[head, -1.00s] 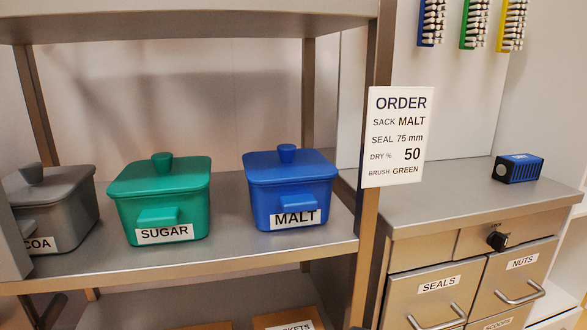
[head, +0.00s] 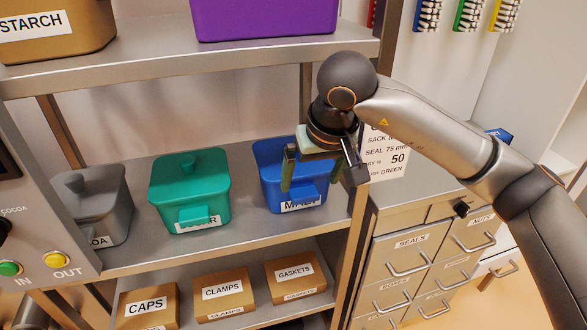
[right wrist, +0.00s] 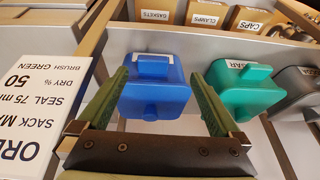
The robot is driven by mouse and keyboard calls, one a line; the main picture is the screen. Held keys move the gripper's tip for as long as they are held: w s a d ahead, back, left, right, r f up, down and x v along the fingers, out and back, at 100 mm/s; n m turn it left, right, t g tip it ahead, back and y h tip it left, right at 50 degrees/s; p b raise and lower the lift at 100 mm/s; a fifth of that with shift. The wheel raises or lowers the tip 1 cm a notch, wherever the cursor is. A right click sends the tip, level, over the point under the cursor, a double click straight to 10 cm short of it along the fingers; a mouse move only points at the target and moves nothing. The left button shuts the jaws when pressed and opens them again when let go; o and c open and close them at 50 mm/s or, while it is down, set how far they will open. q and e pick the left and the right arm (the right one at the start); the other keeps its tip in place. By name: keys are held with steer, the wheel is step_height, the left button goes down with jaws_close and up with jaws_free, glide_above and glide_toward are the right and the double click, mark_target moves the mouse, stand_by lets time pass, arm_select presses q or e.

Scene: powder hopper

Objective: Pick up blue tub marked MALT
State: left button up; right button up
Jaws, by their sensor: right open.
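The blue tub marked MALT (head: 270,178) stands upright on the middle shelf, at its right end. My right gripper (head: 322,172) is in front of it in the head view, hiding its lid and part of its front and label. In the right wrist view, turned upside down, the tub (right wrist: 152,92) shows between and beyond the two green fingers of my open right gripper (right wrist: 160,80). The gripper is empty, and I see no finger clearly touching the tub. My left gripper is not in view.
The green SUGAR tub (head: 190,190) and a grey tub (head: 100,205) stand to the left. The upper shelf (head: 200,68) lies above. A shelf post (head: 350,235) and the order card (head: 398,172) are close on the right. Cardboard boxes sit below.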

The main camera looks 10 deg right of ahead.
mark_target(306, 196)
steer(key=x, duration=0.4)
steer(key=d+x, duration=0.1)
steer(key=x, duration=0.3)
steer(key=w+x, duration=0.1)
steer(key=x, duration=0.2)
steer(key=shift+w+d+f+p, duration=0.15)
steer(key=shift+w+p, duration=0.15)
steer(key=c, duration=1.5)
steer(key=shift+c, duration=0.3)
